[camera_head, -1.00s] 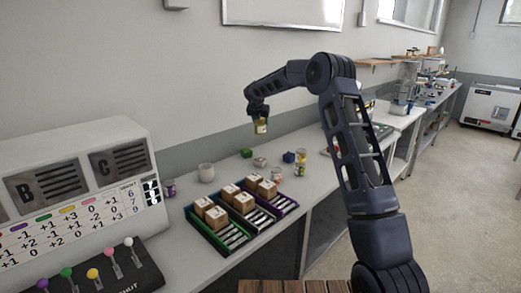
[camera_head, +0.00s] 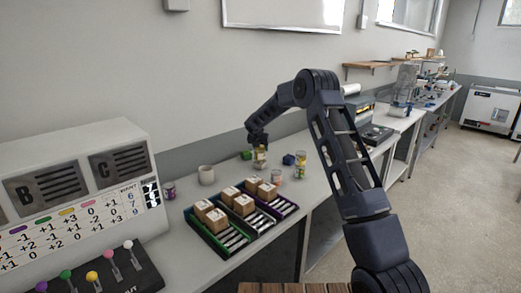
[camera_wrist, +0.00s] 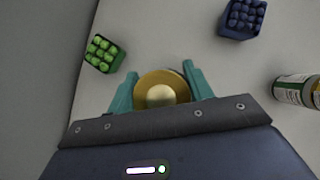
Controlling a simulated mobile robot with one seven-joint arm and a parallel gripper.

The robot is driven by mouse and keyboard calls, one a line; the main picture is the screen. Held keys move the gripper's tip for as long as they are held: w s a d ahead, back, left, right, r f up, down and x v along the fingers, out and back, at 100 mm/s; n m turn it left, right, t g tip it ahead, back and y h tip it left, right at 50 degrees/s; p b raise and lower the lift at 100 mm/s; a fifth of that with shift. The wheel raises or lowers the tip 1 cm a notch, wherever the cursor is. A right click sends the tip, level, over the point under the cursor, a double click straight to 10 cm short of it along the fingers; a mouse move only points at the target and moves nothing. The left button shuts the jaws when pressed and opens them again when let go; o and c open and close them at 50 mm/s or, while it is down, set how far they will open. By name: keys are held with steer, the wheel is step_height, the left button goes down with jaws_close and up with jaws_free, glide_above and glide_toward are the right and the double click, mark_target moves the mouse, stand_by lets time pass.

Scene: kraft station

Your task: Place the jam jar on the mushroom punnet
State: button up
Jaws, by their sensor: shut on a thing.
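My gripper (camera_head: 258,140) points down, shut on the jam jar (camera_head: 260,153). The jar is upright, and its round gold lid (camera_wrist: 162,90) sits between the teal fingers in the wrist view. The mushroom punnet (camera_head: 260,165) is a small pale container on the counter, directly below the jar in the head view. The jar hides the punnet in the wrist view. Jar and punnet look very close; I cannot tell whether they touch.
A green-filled punnet (camera_wrist: 102,53) stands left of the jar and a blue one (camera_wrist: 242,17) right of it. A pale cup (camera_head: 206,174) and trays of boxes (camera_head: 223,250) stand nearer on the counter.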

steer(key=shift+f, duration=0.25)
steer(key=shift+f, duration=0.15)
steer(key=o, duration=1.4)
steer(key=shift+o, duration=0.2)
